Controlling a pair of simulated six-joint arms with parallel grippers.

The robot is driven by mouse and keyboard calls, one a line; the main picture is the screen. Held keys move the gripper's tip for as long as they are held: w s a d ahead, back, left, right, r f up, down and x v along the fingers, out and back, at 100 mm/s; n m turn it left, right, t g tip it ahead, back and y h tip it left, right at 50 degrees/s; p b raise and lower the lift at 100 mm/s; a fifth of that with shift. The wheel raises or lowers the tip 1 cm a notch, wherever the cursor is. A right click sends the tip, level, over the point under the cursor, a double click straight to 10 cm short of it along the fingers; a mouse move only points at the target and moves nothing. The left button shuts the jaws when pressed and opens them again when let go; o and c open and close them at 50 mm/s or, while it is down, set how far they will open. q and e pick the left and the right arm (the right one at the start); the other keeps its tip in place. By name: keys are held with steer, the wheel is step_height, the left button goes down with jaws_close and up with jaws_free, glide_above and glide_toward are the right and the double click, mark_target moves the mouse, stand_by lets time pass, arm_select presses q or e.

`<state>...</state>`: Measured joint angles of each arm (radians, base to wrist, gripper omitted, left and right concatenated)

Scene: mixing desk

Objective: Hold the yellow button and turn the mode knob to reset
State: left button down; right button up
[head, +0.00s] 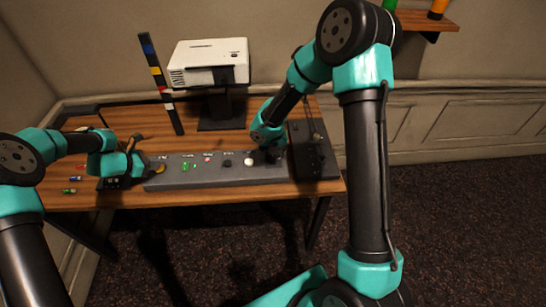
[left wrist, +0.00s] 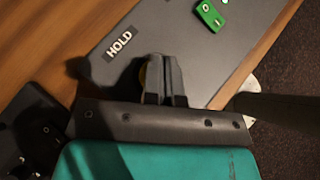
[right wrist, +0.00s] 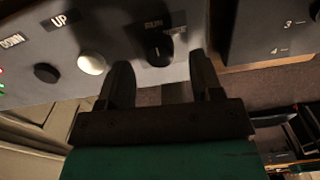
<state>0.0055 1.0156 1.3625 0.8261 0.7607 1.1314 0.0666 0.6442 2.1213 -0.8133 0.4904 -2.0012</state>
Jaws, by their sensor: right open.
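The grey console (head: 215,178) lies along the front of the desk. The yellow button (head: 158,169) is near its left end; a sliver of it (left wrist: 143,74) shows beside my left fingers, by the HOLD label. My left gripper (left wrist: 165,68) has its fingers together over the button; the head view cannot show whether they press it.
Green (head: 185,166), red (head: 207,159), black (head: 227,163) and white (head: 249,162) controls sit between the grippers. A black box (head: 312,155) with levers stands close right of the knob. A white projector (head: 208,62) stands behind. Small coloured parts lie at the desk's left.

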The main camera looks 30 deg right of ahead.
steer(key=n, duration=0.6)
steer(key=shift+n, duration=0.4)
steer(key=shift+f, duration=1.3)
